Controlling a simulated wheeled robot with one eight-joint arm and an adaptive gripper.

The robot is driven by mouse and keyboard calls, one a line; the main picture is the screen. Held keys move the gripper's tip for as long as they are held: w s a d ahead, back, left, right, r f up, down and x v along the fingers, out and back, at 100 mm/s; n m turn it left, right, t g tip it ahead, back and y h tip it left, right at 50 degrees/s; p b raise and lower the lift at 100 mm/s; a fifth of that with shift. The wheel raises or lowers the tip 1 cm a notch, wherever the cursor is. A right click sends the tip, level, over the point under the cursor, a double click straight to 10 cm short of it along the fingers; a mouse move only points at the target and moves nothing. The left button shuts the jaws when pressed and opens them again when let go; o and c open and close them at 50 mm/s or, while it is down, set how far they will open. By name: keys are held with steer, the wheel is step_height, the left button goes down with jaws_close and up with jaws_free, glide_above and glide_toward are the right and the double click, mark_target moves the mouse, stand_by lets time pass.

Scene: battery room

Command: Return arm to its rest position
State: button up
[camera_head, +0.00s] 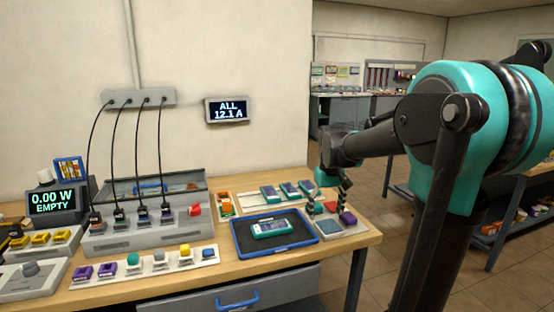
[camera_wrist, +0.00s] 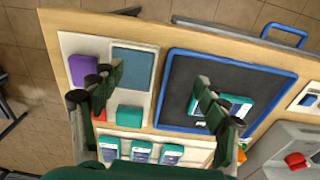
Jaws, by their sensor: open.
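My gripper (camera_head: 328,208) hangs from my teal and black arm over the right end of the wooden bench. In the wrist view its two dark green fingers stand apart with nothing between them (camera_wrist: 158,80). Below it is a pale board (camera_wrist: 142,40) with a blue-grey square pad (camera_wrist: 134,68), a purple block (camera_wrist: 83,69), and a red block and a teal block partly behind the fingers. In the wrist view one finger partly covers that device.
Several teal devices (camera_head: 270,194) lie on a white strip at the back of the bench. A grey charging station (camera_head: 135,235) with black cables stands left, near a display reading "0.00 W EMPTY" (camera_head: 53,203). Open floor (camera_head: 365,205) lies right of the bench.

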steer(key=s+d+f+m+t, duration=0.3)
steer(key=s+f, duration=1.2)
steer(key=s, duration=0.4)
steer(key=shift+d+f+t, duration=0.15)
steer(key=shift+f+t, duration=0.15)
steer(key=shift+f, duration=0.1)
steer(key=shift+s, duration=0.1)
steer(key=shift+c, duration=0.3)
